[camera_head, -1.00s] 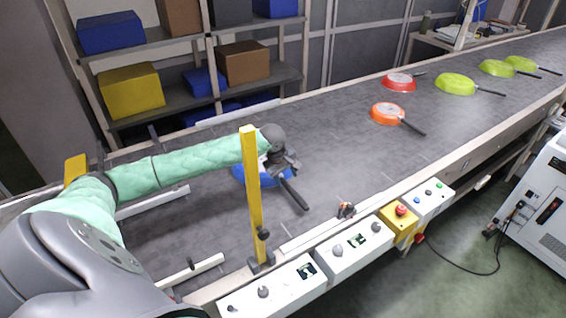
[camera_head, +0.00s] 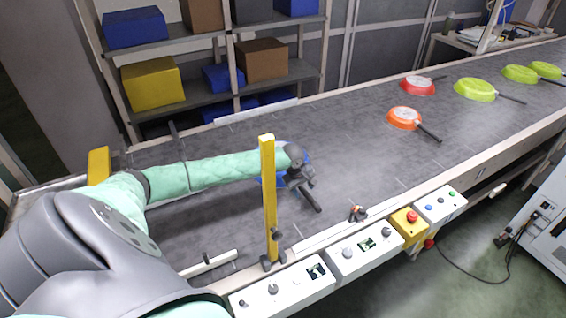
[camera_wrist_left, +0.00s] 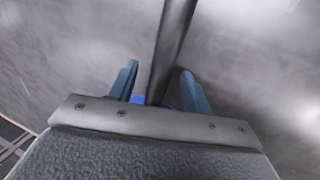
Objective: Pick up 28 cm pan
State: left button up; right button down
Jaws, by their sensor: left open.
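A blue pan (camera_head: 283,181) lies on the conveyor, mostly hidden behind my left arm and gripper. Its black handle (camera_head: 311,200) points toward the near right. My left gripper (camera_head: 303,180) is at the pan where the handle starts. In the left wrist view the handle (camera_wrist_left: 173,45) runs between two open blue fingers (camera_wrist_left: 158,88), with gaps on both sides. A sliver of blue shows at the base of the fingers. No size marking is readable on any pan. My right gripper is out of view.
A yellow post (camera_head: 268,200) stands in front of my left forearm. Control boxes (camera_head: 366,250) line the near belt edge. An orange pan (camera_head: 402,118), a red pan (camera_head: 416,87) and several green pans (camera_head: 473,90) lie farther along the conveyor (camera_head: 350,165). Shelves stand behind.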

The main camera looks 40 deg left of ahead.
pick_arm(q)
grip_shut()
jog(key=shift+r, duration=0.15)
dwell(0.4)
